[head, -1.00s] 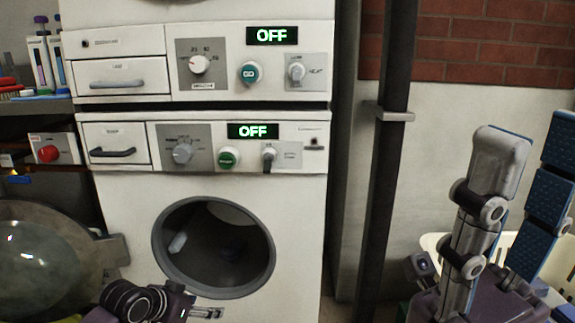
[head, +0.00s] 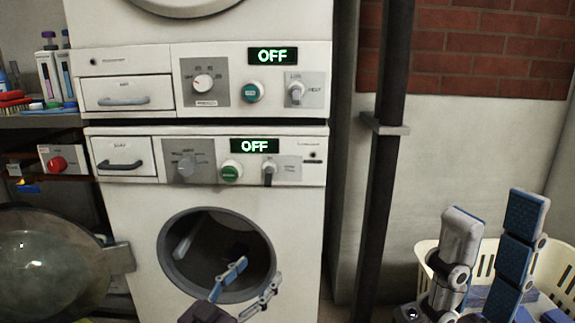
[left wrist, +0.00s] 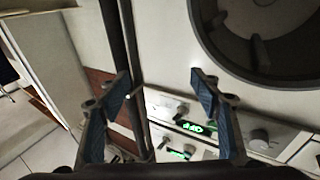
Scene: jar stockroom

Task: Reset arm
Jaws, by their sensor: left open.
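My left gripper (head: 256,273) is at the bottom centre of the head view, in front of the lower machine's round opening. Its blue-padded fingers are apart with nothing between them; the left wrist view also shows the empty left gripper (left wrist: 160,88). My right gripper (head: 493,218) stands upright at the lower right, its fingers apart and empty, in front of a cream basket (head: 432,262). The lower white machine (head: 125,205) has its round glass door (head: 40,265) swung open to the left. The opening's inside is dark.
A second white machine (head: 120,62) is stacked on top; both displays read OFF. A dark vertical pole (head: 385,190) stands right of the machines. A shelf (head: 35,121) with bottles and brushes is at the left. The wall between pole and basket is clear.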

